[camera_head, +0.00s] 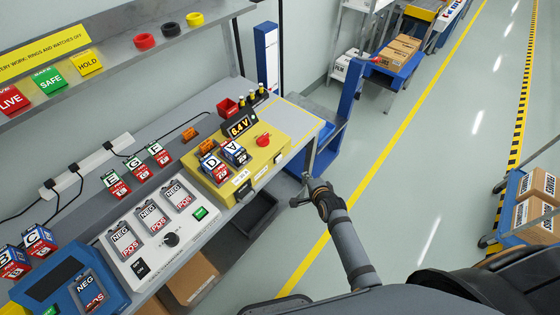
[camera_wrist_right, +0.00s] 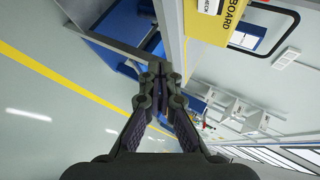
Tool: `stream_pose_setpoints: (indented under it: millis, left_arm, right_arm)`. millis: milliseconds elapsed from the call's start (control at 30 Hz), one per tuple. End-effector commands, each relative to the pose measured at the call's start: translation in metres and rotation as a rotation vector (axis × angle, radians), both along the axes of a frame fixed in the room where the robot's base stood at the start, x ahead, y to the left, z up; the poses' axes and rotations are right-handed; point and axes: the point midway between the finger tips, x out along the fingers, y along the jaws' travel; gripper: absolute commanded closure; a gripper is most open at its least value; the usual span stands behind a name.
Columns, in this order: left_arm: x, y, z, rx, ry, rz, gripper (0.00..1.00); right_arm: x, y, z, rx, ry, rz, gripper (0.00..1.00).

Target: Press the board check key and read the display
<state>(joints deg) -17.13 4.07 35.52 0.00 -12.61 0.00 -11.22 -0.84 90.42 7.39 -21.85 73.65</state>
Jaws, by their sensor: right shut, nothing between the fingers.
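The yellow board unit (camera_head: 290,118) stands at the right end of the bench, with two battery packs marked D and A in its slots. Its display (camera_head: 238,126) is lit and reads 6.4 V. My right gripper (camera_head: 304,190) is shut and empty, off the bench's front right corner and apart from the unit. In the wrist view, the shut fingers (camera_wrist_right: 157,75) are below a yellow panel (camera_wrist_right: 232,22) lettered BOARD. My left gripper is not in view.
A white tester (camera_head: 150,235) with NEG/POS packs and a blue charger (camera_head: 75,285) are left along the bench. A shelf (camera_head: 120,45) with LIVE, SAFE and HOLD blocks hangs above. A blue frame (camera_head: 345,100) stands past the bench end.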

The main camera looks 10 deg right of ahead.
Motion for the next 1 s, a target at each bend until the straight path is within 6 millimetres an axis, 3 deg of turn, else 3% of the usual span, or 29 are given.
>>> stream_pose_setpoints:
  millis: [167, 533, 800, 1000]
  left_arm:
    - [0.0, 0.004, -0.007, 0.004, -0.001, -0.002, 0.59]
    - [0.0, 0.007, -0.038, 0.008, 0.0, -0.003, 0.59]
    - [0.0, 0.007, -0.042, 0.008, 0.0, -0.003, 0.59]
    - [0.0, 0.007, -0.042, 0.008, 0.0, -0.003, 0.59]
  right_arm:
    - [0.008, 0.006, -0.002, 0.001, -0.002, 0.0, 1.0]
    - [0.049, 0.039, -0.004, 0.001, -0.001, 0.0, 1.0]
    - [0.067, 0.052, -0.001, -0.001, 0.0, 0.001, 1.0]
    - [0.069, 0.054, 0.0, -0.001, 0.001, 0.0, 1.0]
